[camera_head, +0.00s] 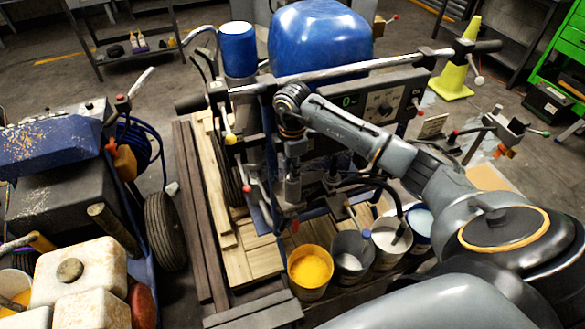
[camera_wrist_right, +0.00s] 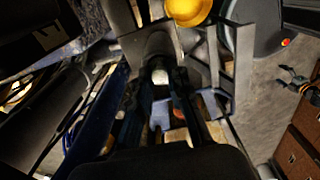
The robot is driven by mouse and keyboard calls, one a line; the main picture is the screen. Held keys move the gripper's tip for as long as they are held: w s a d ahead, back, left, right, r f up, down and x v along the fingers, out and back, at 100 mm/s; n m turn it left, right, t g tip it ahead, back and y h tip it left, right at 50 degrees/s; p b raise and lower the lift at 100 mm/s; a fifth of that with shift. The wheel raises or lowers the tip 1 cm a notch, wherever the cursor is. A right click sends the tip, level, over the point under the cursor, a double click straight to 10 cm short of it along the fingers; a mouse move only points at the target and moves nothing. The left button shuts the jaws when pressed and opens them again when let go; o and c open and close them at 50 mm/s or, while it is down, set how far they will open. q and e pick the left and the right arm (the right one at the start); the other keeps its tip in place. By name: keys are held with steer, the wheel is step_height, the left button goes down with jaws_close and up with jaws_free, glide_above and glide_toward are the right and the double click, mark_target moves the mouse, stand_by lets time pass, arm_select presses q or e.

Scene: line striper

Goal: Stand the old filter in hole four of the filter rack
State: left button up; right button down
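My right arm reaches in from the right in the head view and bends down at the wrist over the line striper (camera_head: 382,100). Its gripper is mostly lost among the machine's dark parts there. In the right wrist view, the two dark fingers of my right gripper (camera_wrist_right: 167,88) point forward with a narrow gap between them. A small pale round end (camera_wrist_right: 159,74) shows at the gap; I cannot tell whether the fingers touch it. I cannot make out the old filter or the filter rack with its hole four for certain. My left gripper is not in view.
A yellow paint bucket (camera_head: 310,268), a grey bucket (camera_head: 351,251) and a white-filled bucket (camera_head: 391,236) stand in front of the striper. A second machine (camera_head: 70,175) stands at left. Wooden planks (camera_head: 196,225) lie between. A yellow-green cone (camera_head: 458,65) stands behind.

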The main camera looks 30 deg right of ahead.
steer(key=shift+r+p, duration=0.6)
steer(key=shift+r, duration=0.05)
step_height(320, 180, up, 11)
steer(key=p, duration=0.8)
stand_by(1.3)
steer(key=shift+f, duration=0.2)
